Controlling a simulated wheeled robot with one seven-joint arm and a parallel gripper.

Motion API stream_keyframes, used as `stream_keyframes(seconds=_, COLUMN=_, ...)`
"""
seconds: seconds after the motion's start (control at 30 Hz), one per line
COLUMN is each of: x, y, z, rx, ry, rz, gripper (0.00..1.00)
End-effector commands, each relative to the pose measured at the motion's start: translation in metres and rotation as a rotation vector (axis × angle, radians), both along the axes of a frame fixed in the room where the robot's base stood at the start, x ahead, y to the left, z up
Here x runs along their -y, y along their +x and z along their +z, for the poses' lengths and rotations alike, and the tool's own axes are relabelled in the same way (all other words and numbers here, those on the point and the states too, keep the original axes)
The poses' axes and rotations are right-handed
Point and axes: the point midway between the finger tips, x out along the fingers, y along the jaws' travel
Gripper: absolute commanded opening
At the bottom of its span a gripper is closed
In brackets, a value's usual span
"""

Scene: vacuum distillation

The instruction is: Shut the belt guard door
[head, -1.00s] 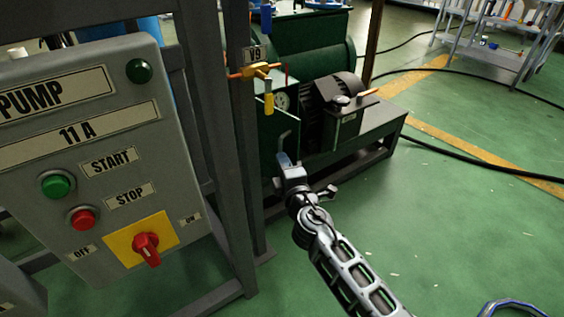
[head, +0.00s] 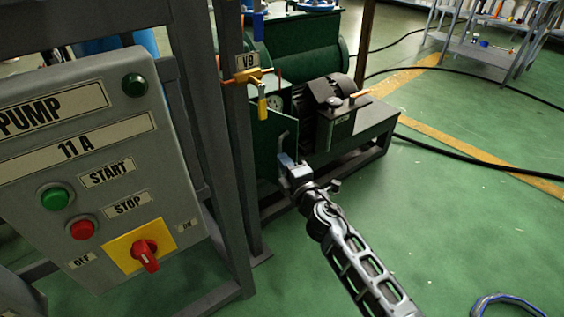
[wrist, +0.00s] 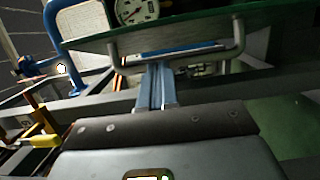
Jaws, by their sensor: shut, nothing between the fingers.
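The belt guard door (head: 270,138) is a dark green upright panel in the middle of the head view, standing out beside the green pump unit. A light grey bar handle (head: 283,146) is on its face. My gripper (head: 285,160) is shut and empty, with its tips at the lower part of the handle. In the wrist view the door (wrist: 200,34) crosses the top as a green edge, and the bent handle (wrist: 240,46) hangs below it. The shut fingers (wrist: 157,84) point up to the handle; contact is not certain. The door's hinge is hidden.
The grey pump control panel (head: 95,165) and its dark frame post (head: 232,160) stand close on the left. The yellow-handled V9 valve (head: 262,103) is above the door. A motor (head: 318,100) sits behind it. Open green floor (head: 450,230) lies to the right.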

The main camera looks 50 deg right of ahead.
Motion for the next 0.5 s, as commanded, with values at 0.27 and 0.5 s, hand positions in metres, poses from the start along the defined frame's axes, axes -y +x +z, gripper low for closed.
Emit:
stream_keyframes(seconds=0.27, x=0.0043, y=-0.0006, z=0.0009, rx=0.001, ry=-0.001, rz=0.035, gripper=0.0)
stream_keyframes(seconds=0.5, x=0.008, y=-0.0016, z=0.0007, rx=0.001, ry=-0.001, rz=0.053, gripper=0.0)
